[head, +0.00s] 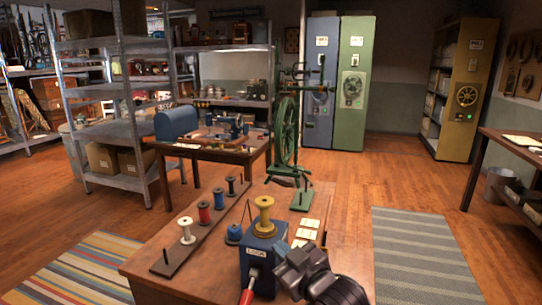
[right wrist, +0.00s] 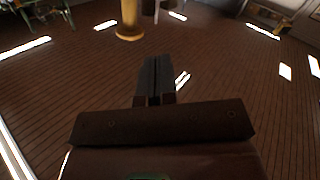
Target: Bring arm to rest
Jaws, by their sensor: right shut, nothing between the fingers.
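My right gripper (head: 284,270) is low in the head view, just right of the blue box at the front of the wooden table. In the right wrist view its fingers (right wrist: 155,80) are together with nothing between them. A yellow upright thing (right wrist: 130,18) stands beyond the fingertips there; I cannot tell what it is. My left gripper is not in view.
The blue box (head: 258,255) carries a yellow spool (head: 264,215) and has a red-handled lever (head: 248,293). A green spinning wheel (head: 285,130) stands behind.

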